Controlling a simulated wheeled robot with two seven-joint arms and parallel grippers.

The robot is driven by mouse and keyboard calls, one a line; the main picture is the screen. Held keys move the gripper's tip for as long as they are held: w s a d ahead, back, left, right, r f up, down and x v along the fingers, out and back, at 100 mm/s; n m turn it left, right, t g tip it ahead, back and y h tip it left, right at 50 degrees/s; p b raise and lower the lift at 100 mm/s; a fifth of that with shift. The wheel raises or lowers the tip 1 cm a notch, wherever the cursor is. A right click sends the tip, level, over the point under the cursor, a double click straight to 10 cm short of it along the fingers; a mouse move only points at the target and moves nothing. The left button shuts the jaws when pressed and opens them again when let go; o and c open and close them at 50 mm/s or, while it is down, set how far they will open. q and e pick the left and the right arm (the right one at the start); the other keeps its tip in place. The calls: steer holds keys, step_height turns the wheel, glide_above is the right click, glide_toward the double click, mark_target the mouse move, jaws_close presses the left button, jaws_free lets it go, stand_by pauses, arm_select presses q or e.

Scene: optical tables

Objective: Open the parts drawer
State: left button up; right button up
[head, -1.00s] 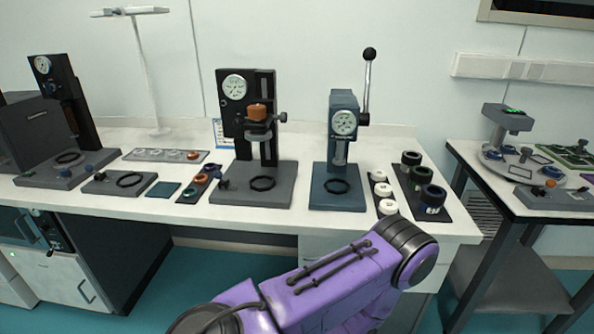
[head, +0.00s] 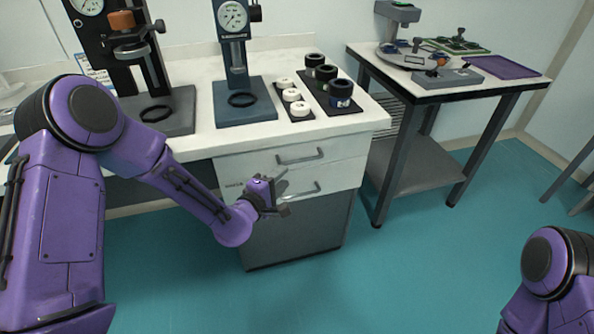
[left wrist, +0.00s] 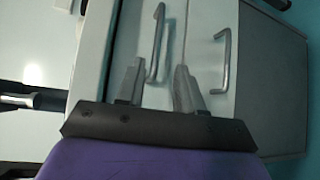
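The white drawer unit under the bench has an upper drawer (head: 262,162) and a lower drawer (head: 338,180), both shut. I cannot tell which is the parts drawer. The upper handle (head: 300,157) and lower handle (head: 303,191) are grey bars. My left gripper (head: 283,193) is in front of the drawer fronts. In the left wrist view, turned sideways, its fingers (left wrist: 157,75) are apart and empty. The upper handle (left wrist: 157,42) appears between the finger directions, beyond the tips; the lower handle (left wrist: 223,60) is to the right. My right gripper is not in view.
The bench top (head: 350,122) overhangs the drawers and holds a blue press (head: 240,95), white rings and dark rings. A grey panel (head: 300,235) lies below the drawers. A second table (head: 440,90) stands at right. The teal floor in front is clear.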

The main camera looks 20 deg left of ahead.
mark_target(298, 162)
arm_select(q)
steer(key=x, duration=1)
steer(key=shift+w+d+r, duration=0.1)
steer(key=shift+w+r, duration=0.15)
jaws_close()
